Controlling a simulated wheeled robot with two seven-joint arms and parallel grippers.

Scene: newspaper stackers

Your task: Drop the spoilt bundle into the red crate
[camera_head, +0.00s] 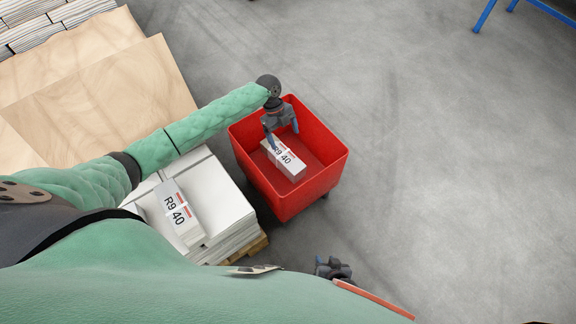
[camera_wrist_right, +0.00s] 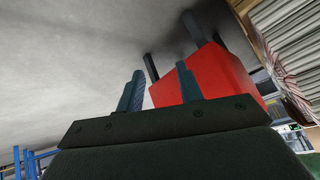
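The red crate (camera_head: 322,186) stands on the floor in the middle of the head view. It also shows in the right wrist view (camera_wrist_right: 222,75). A white bundle labelled "R9 40" (camera_head: 290,165) lies inside the crate. My left gripper (camera_head: 283,138) is above the crate's interior, with its blue fingers spread over the far end of this bundle. One fingertip overlaps the bundle in the picture; whether it touches is unclear. My right gripper (camera_head: 333,268) is low, near my body. Its fingers are apart and empty in the right wrist view (camera_wrist_right: 162,90).
A stack of white bundles (camera_head: 222,190) on a wooden pallet stands left of the crate, with another "R9 40" label on top. Wooden boards (camera_head: 110,100) and newspaper piles (camera_head: 35,35) are at upper left. Blue legs (camera_head: 485,15) show at upper right. The floor at right is clear.

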